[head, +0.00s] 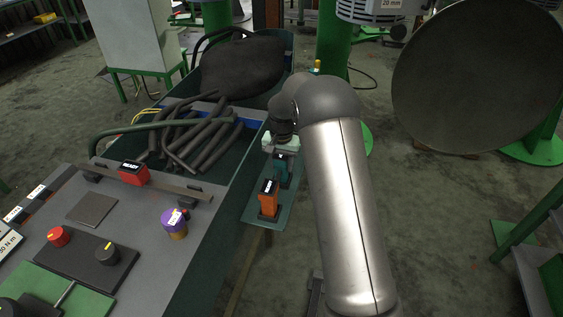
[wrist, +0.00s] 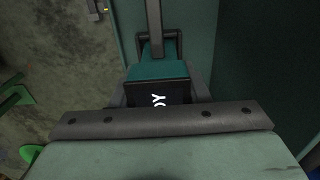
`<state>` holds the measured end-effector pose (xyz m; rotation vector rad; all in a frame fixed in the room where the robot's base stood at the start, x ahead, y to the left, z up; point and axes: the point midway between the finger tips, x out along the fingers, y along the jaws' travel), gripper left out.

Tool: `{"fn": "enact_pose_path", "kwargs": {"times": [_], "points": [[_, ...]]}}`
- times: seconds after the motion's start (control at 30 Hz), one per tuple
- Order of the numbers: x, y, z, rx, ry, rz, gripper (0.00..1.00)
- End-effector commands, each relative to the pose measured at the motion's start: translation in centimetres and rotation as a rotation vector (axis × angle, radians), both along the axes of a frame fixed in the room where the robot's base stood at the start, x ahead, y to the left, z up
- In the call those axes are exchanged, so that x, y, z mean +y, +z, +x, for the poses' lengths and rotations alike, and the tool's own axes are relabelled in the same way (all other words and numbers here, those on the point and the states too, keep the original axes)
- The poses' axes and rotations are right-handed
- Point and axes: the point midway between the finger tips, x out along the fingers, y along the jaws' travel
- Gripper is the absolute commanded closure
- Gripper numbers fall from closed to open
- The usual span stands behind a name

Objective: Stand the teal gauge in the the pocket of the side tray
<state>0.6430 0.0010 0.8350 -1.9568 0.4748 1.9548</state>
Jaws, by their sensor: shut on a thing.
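The teal gauge (head: 282,170) is held upright in my gripper (head: 281,151), at or just above the far part of the side tray (head: 254,222). In the wrist view the teal gauge (wrist: 158,70) shows a teal top and a dark face with part of a white word. My gripper is shut on it. A dark bracket-like frame shows around the gauge's far end in the wrist view. The gauge's lower end and the pocket are hidden in the head view, so I cannot tell whether it is seated.
An orange gauge (head: 268,199) stands on the side tray, close in front of the teal one. The bench (head: 140,225) at left carries a red block (head: 134,173) and a purple knob-like piece (head: 174,222). Black hoses (head: 195,140) lie in the green trough behind.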

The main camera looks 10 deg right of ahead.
Motion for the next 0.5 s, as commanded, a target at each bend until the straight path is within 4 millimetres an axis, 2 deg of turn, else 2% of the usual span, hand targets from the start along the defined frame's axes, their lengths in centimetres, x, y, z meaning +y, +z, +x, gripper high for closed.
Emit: {"fn": "enact_pose_path", "kwargs": {"times": [0.17,0.2,0.27,0.3,0.5], "points": [[-0.01,0.14,0.05,-0.002,0.0,0.0,1.0],[-0.01,0.15,0.06,-0.002,0.0,0.0,0.53],[-0.01,0.14,0.05,-0.002,0.0,0.0,0.36],[-0.01,0.13,0.05,-0.002,0.0,0.0,0.33],[-0.01,-0.05,-0.04,0.001,0.0,0.0,0.33]]}}
